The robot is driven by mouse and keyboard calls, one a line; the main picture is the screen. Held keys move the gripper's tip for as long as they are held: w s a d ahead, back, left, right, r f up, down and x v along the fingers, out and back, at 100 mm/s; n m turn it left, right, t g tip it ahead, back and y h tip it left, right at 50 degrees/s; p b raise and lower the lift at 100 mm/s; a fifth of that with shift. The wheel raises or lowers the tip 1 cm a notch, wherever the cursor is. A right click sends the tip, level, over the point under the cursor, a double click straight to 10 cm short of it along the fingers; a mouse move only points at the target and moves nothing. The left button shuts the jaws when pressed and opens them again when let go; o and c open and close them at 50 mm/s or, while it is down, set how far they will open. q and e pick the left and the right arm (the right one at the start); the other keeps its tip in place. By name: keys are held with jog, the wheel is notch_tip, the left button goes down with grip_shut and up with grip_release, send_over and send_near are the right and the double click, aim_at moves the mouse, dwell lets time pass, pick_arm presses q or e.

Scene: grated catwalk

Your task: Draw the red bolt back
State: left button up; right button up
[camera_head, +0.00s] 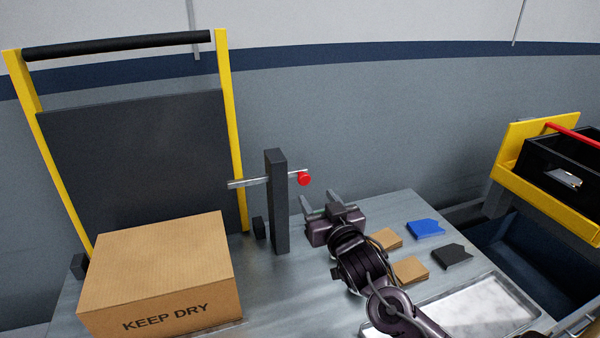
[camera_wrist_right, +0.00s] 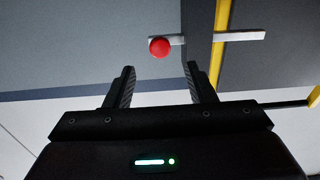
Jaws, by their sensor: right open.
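The bolt is a grey metal bar (camera_head: 247,182) with a round red knob (camera_head: 304,178) at its right end. It passes through a dark upright post (camera_head: 278,205), and its left end reaches across the yellow frame of the dark panel. My right gripper (camera_head: 326,203) is open and empty, to the right of the knob and a little lower in the head view. In the right wrist view the red knob (camera_wrist_right: 159,47) lies ahead of the open fingers (camera_wrist_right: 160,85), apart from them, with the bar (camera_wrist_right: 240,36) running right. My left gripper is not in view.
A "KEEP DRY" cardboard box (camera_head: 160,270) stands before the dark panel (camera_head: 140,160). Flat brown, blue and dark pieces (camera_head: 425,229) and a pale tray (camera_head: 470,310) lie on the metal table right of my arm. A yellow-edged black bin (camera_head: 535,175) is at far right.

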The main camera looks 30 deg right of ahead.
aim_at(305, 180)
jog(key=x, duration=0.1)
jog(key=p+x, duration=0.1)
jog(key=x, duration=0.1)
jog(key=shift+r, duration=0.3)
jog(key=x, duration=0.3)
jog(key=shift+w+f, duration=0.15)
jog(key=shift+w, duration=0.15)
jog(key=shift+w+d, duration=0.1)
jog(key=shift+w, duration=0.2)
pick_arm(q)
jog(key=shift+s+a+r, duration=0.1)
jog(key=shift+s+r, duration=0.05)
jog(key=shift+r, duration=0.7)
pick_arm(e)
jog(key=shift+c, duration=0.3)
